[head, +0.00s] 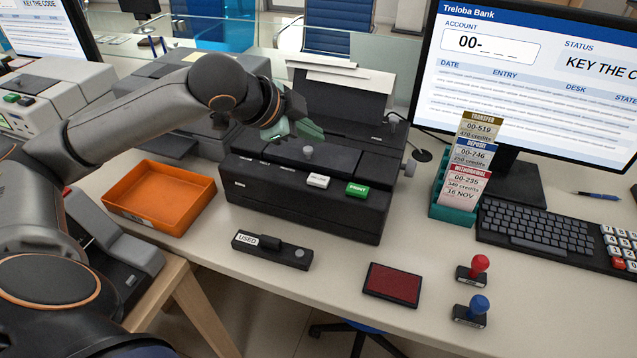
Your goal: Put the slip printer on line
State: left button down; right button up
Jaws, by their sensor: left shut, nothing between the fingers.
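The slip printer (300,207) is a black machine in the middle of the counter with paper standing at its back. Its front ledge has a green PRINT key (357,190), a white key (318,181) whose small lettering is hard to read, and more keys further left, partly in shadow. A grey knob (308,151) stands on its top cover. My left gripper (300,133) has greenish fingers and is shut and empty, above the printer's top cover near its left half. I cannot tell whether it touches the cover. My right gripper is not in view.
An orange tray (203,218) lies left of the printer. In front are a black USED stamp block (272,251), a red ink pad (392,284), and red (474,268) and blue (471,310) stamps. A teal slip holder (452,213), keyboard (540,230) and monitor (530,80) stand right.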

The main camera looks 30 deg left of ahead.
pick_arm(q)
jog(key=b, duration=0.5)
send_over(313, 181)
notch_tip(313, 181, down, 5)
jog(key=shift+r, duration=0.15)
jog(key=shift+f+b, duration=0.35)
jog(key=shift+f, duration=0.4)
jog(key=shift+f+b, duration=0.45)
jog(key=shift+f, duration=0.15)
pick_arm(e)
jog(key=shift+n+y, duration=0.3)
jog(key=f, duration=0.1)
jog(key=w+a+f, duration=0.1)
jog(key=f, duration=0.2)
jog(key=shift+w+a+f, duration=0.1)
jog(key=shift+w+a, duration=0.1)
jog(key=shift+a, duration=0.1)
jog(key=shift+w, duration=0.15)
pick_arm(q)
jog(key=shift+f, duration=0.1)
